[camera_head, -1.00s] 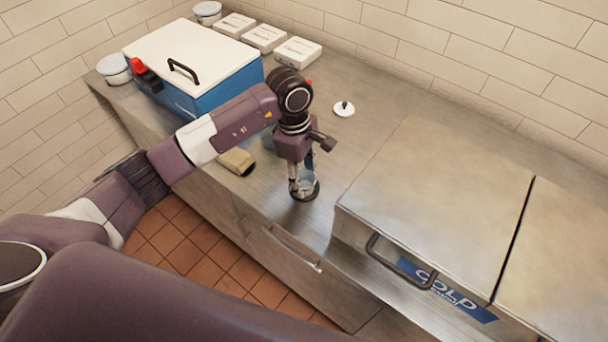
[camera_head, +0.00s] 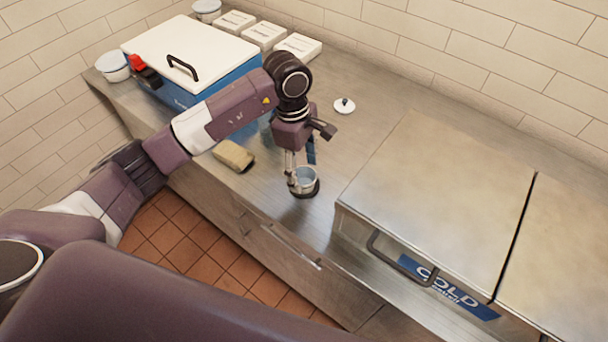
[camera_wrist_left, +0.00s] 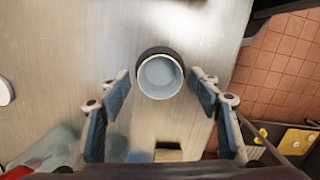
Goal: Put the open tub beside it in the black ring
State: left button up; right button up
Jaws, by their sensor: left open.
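The open tub (camera_head: 306,177) is small, pale and round, and stands upright near the counter's front edge. It also shows from above in the left wrist view (camera_wrist_left: 161,77), empty inside. The black ring (camera_head: 304,194) shows around the tub's foot, and its dark edge (camera_wrist_left: 158,51) shows behind the rim in the wrist view. The tub appears to stand inside it; the base is hidden. My left gripper (camera_head: 301,167) is open at the tub. In the wrist view its fingers (camera_wrist_left: 161,92) are spread apart on either side, clear of the rim. My right gripper is not in view.
A tan block (camera_head: 234,156) lies left of the gripper. A white lid with a dark knob (camera_head: 344,105) lies behind. A blue cooler (camera_head: 225,84) and white boxes (camera_head: 298,47) stand at the back left. A steel cold unit (camera_head: 440,195) rises on the right.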

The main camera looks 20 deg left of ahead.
pick_arm(q)
notch_tip(320, 180, up, 10)
jog(key=a+b, duration=0.1)
jog(key=b, duration=0.2)
jog(key=shift+w+a+f, duration=0.1)
dwell(1.2)
